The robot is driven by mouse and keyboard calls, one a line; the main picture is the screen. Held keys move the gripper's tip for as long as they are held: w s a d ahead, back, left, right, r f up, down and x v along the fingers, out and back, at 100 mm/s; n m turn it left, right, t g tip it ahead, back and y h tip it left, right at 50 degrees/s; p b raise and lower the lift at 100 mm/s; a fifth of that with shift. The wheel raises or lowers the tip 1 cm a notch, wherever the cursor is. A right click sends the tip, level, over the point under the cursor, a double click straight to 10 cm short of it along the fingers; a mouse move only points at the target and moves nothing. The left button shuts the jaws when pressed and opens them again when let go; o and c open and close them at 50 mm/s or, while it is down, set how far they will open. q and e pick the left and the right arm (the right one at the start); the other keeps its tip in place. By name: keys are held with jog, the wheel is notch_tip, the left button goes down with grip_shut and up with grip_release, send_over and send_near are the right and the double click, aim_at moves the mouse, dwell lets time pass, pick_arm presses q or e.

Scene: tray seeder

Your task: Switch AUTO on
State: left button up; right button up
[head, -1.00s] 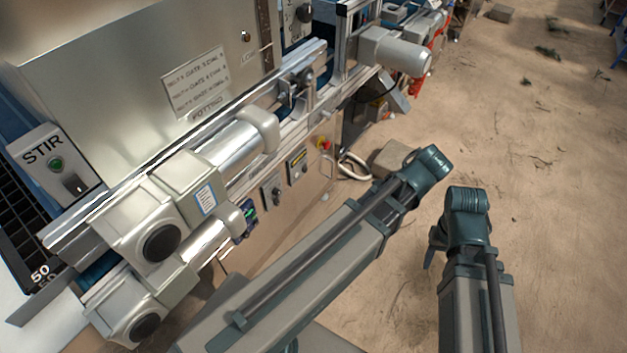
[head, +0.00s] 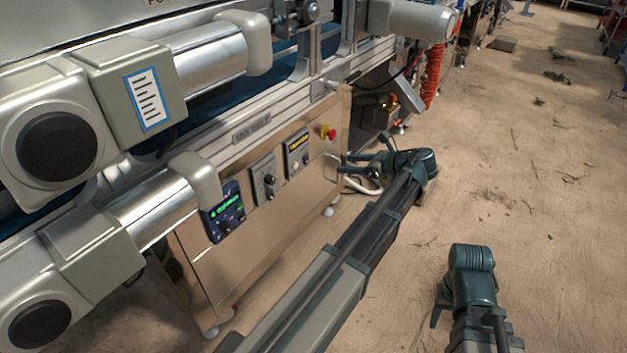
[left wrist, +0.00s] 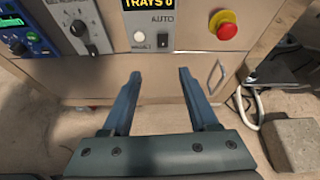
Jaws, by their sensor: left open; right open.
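The AUTO panel (head: 297,152) is on the machine's front. I cannot tell the switch's position. My left gripper (left wrist: 160,73) is open and empty, its fingers pointing at the panel from just below the switch and apart from it. It also shows in the head view (head: 354,165). My right gripper (head: 437,312) is mostly hidden by its wrist, low and away from the machine.
A red emergency stop button (left wrist: 227,30) on yellow sits right of the AUTO panel. A knob panel (left wrist: 80,28) and a blue display panel (head: 224,212) are to its left. A metal handle (left wrist: 216,76) is below right. Open floor lies right.

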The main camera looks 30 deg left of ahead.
pick_arm(q)
jog(key=w+a+f+b, duration=0.1)
jog(key=b, duration=0.5)
send_near(307, 161)
jog(key=shift+m+y, duration=0.4)
jog(key=x, duration=0.2)
jog(key=f+x, duration=0.1)
jog(key=x, duration=0.2)
jog(key=shift+w, duration=0.15)
jog(key=shift+x, duration=0.95)
pick_arm(e)
notch_tip(307, 161, down, 7)
jog(key=shift+f, duration=0.2)
pick_arm(q)
jog(key=shift+r, duration=0.1)
grip_shut()
